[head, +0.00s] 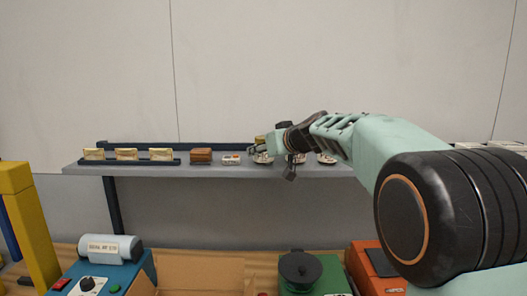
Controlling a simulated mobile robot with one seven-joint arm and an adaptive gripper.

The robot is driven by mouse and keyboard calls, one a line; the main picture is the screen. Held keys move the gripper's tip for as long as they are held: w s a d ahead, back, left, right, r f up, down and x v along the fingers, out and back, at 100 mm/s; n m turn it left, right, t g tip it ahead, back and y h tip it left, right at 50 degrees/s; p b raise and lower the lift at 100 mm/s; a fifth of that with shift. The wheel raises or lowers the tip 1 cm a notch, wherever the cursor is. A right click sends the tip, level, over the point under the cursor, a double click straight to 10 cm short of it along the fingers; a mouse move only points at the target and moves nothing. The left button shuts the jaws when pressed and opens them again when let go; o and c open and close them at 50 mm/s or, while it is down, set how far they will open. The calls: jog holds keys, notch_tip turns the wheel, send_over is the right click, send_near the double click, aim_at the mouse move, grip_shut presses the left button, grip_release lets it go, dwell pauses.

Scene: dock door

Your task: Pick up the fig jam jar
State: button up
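I cannot make out a fig jam jar for certain in the head view. My arm reaches in from the right, and my gripper (287,158) is over the right half of the grey shelf (220,168). Several small round things stand there, one just left of the gripper (263,159) and one to its right (327,159); their labels are too small to read. My wrist and forearm hide part of this stretch of shelf. The gripper's fingers are small and dark, and I cannot see whether they hold anything.
The shelf also bears yellowish packs (127,154), a brown block (201,155) and a small white-and-red thing (231,160). Below are a blue machine (140,268), a green device (300,275) and an orange device (372,272). A yellow post (32,225) stands at left.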

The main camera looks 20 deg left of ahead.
jog(key=shift+r, duration=0.1)
jog(key=shift+c, duration=1)
